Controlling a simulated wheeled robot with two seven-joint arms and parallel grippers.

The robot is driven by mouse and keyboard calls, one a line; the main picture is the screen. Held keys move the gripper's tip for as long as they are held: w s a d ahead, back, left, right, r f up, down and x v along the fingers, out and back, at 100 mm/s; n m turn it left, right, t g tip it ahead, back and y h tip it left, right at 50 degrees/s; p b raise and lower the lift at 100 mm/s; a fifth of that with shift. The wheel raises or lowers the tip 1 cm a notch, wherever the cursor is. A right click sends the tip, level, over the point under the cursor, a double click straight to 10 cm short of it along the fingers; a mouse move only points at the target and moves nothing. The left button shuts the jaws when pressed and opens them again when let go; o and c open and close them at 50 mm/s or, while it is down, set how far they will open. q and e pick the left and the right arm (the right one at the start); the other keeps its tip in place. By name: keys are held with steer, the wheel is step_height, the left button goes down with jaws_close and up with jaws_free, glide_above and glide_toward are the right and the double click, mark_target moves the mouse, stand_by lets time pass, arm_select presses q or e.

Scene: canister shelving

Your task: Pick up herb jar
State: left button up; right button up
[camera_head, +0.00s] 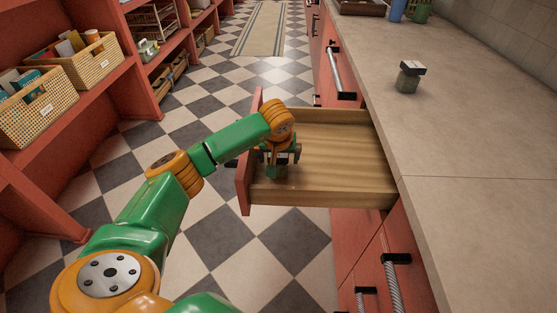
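My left gripper (279,160) reaches down into the open wooden drawer (335,150), near its front panel. A small jar with a dark lid and greenish contents (278,172) stands on the drawer floor at the fingers, partly hidden by them. The fingers appear to be on both sides of the jar's top, but whether they are shut on it is too small to tell. My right gripper is not in view.
The grey counter (470,150) is mostly bare; a blue container (397,10) and a green one (420,11) stand at its far end. Red shelves with woven baskets (35,108) line the left. The drawer's walls and red front surround the gripper; the rest of the drawer is empty.

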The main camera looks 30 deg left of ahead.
arm_select(q)
steer(key=c, duration=1.5)
